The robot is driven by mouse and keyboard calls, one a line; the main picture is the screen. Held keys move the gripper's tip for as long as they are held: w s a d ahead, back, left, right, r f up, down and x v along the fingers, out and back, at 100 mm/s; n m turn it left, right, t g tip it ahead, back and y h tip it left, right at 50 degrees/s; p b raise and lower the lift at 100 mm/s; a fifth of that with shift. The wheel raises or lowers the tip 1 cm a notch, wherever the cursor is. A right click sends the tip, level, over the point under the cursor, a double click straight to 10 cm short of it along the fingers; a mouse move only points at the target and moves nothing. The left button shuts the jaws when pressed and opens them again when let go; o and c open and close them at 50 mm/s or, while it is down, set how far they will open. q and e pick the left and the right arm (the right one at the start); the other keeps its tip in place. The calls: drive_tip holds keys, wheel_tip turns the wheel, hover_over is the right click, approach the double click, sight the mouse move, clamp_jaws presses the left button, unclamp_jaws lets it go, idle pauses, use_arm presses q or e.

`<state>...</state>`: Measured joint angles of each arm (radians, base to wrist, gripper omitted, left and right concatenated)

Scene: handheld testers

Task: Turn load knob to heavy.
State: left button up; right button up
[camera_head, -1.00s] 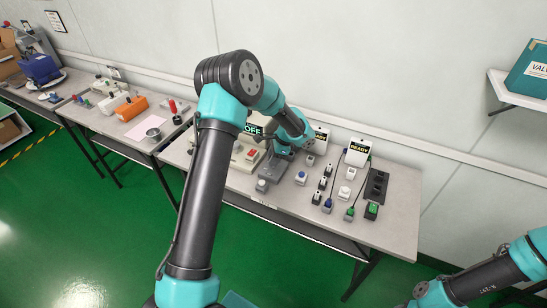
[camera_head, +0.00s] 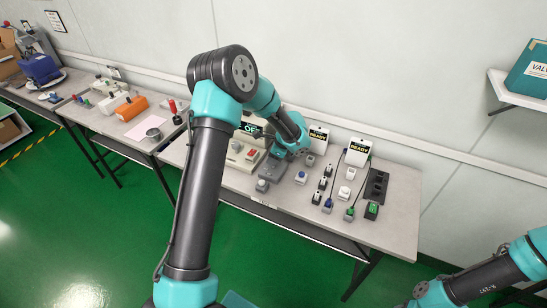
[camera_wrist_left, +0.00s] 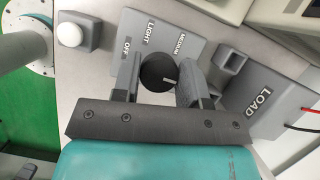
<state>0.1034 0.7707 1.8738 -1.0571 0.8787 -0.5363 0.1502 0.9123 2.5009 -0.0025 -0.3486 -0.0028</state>
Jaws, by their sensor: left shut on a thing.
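The load knob (camera_wrist_left: 156,72) is a round black dial with a white pointer line, on a grey panel in the left wrist view. Its pointer aims to the right in that picture, past the MEDIUM label (camera_wrist_left: 188,44) toward the right finger. OFF and LIGHT labels also show; no HEAVY label is visible. The LOAD sign (camera_wrist_left: 260,107) stands at the right. My left gripper (camera_wrist_left: 159,79) is shut on the knob, a finger on either side. In the head view its fingers and the knob are hard to make out behind my arm. My right gripper is not in view.
A square grey socket (camera_wrist_left: 232,60) stands close right of the fingers. A white button (camera_wrist_left: 69,34) is at the upper left. In the head view, READY testers (camera_head: 358,151), small plugs and a black strip (camera_head: 376,187) occupy the table's right part.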

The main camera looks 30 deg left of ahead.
use_arm(q)
drive_tip(key=o, duration=0.9)
drive_tip(key=shift+r, duration=0.1)
drive_tip(key=v, duration=1.7)
drive_tip(key=shift+d, duration=0.15)
